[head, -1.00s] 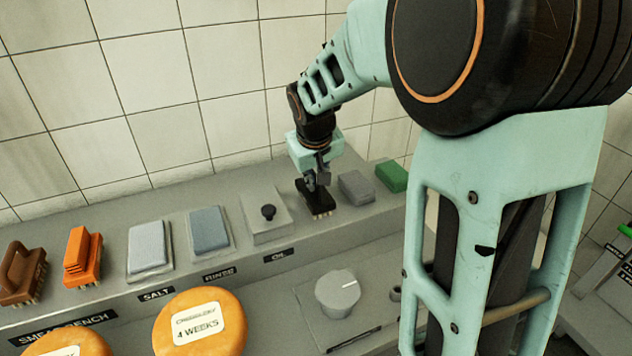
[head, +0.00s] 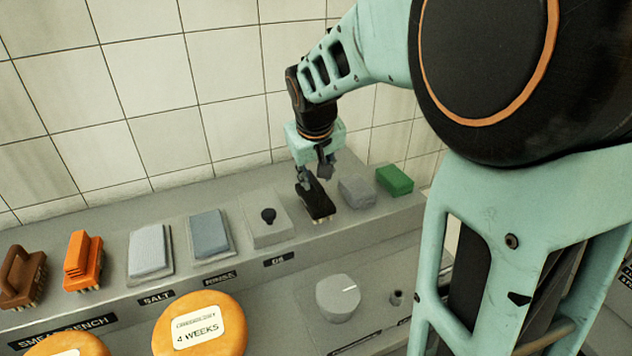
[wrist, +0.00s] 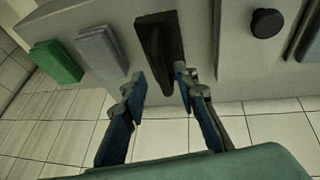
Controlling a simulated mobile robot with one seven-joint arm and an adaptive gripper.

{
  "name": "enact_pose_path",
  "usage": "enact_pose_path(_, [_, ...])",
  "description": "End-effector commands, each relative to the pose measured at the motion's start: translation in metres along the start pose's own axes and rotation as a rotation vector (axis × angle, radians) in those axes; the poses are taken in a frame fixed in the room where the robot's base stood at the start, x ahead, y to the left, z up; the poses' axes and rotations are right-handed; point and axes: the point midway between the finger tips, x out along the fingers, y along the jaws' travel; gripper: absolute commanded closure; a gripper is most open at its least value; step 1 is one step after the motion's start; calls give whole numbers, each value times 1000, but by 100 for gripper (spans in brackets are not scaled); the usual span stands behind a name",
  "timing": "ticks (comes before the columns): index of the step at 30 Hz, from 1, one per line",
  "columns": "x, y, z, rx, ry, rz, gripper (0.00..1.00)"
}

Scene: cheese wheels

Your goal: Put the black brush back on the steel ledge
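The black brush (head: 320,207) lies on the steel ledge (head: 352,228), between a block with a black knob and a grey pad. In the wrist view the brush (wrist: 158,45) is dark and long, and its near end lies between my fingertips. My gripper (head: 315,180) is just above the brush. In the wrist view my gripper (wrist: 160,78) is open, with a finger on either side of the brush and a gap to it. Part of the brush's back end is hidden by the fingers in the head view.
The grey pad (head: 357,191) and green pad (head: 395,180) lie to the right of the brush. The knob block (head: 266,220) is to its left, then a blue-grey pad (head: 209,232). A tiled wall (head: 230,90) rises behind. Yellow cheese wheels (head: 200,325) stand in front.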

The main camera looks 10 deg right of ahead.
Motion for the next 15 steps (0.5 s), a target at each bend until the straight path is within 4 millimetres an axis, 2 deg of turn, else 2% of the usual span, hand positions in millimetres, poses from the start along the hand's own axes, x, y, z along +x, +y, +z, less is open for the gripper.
enact_pose_path(1, [-14, 0, -2, 0, 7, 1, 72])
enact_pose_path(6, [-49, 0, -1, 0, 5, 1, 72])
enact_pose_path(10, [-69, 0, -1, -1, 3, 1, 72])
enact_pose_path(15, [-80, 0, 0, -1, 0, 0, 72])
